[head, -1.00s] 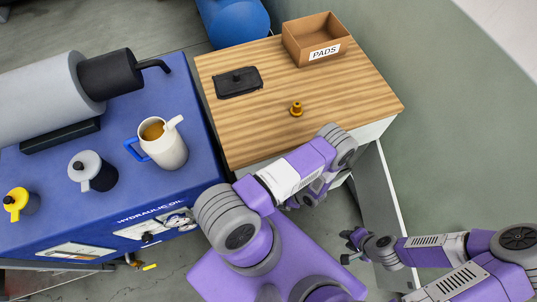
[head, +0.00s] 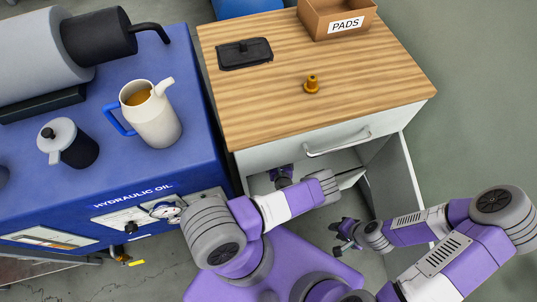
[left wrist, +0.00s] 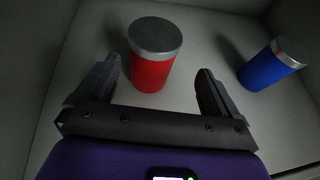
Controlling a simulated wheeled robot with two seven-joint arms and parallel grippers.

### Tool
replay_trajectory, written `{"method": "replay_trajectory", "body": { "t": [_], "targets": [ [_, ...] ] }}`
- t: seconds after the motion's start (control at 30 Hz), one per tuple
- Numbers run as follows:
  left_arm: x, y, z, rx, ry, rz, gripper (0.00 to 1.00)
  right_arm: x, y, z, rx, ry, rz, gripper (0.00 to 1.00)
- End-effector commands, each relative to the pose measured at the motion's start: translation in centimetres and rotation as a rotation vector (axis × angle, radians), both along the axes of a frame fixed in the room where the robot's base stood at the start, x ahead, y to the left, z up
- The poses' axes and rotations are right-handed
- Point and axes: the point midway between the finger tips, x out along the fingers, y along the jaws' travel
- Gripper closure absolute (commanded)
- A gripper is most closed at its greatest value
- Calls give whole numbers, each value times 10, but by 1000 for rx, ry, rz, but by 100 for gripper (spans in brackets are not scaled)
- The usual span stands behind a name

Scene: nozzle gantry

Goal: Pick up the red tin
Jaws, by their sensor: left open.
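The red tin (left wrist: 152,70), with a grey lid, stands upright on a pale surface in the left wrist view. My left gripper (left wrist: 159,72) is open, with one finger on each side of the tin and visible gaps beside it. The tin's lower part is partly hidden by nothing but shadow. In the head view the tin does not show; my left forearm reaches into the open cabinet (head: 408,185) below the wooden top, and its gripper is hidden there. My right gripper (head: 340,237) is empty, its fingers apart, beside the cabinet's open door.
A blue tin (left wrist: 270,66) stands to the right of the red one. The wooden top (head: 270,110) and closed drawer (head: 310,145) lie above the opening. A blue hydraulic oil bench (head: 195,140) with a jug (head: 155,120) is at left.

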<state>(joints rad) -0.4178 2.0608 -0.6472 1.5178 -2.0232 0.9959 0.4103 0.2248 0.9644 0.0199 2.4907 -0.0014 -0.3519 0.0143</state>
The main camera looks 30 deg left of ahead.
Motion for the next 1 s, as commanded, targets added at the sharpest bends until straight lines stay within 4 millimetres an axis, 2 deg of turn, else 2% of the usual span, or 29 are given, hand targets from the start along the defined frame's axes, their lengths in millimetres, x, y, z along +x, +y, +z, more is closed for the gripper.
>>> {"method": "replay_trajectory", "body": {
  "t": [0.43, 0.53, 0.77, 0.8, 1.0],
  "targets": [
    [31, 41, -31, -2, 0, 7, 5, 0, 0, -32, 0, 0, 0, 66],
    [38, 46, -33, -2, 0, 6, 5, 0, 0, -35, 0, 0, 0, 66],
    [39, 47, -32, -2, 2, 7, 5, 0, 0, -34, 0, 0, 0, 66],
    [39, 47, -32, -2, 2, 7, 7, 0, 0, -34, 0, 0, 0, 66],
    [39, 47, -32, -2, 1, 7, 37, 0, 0, -34, 0, 0, 0, 66]
  ]
}}
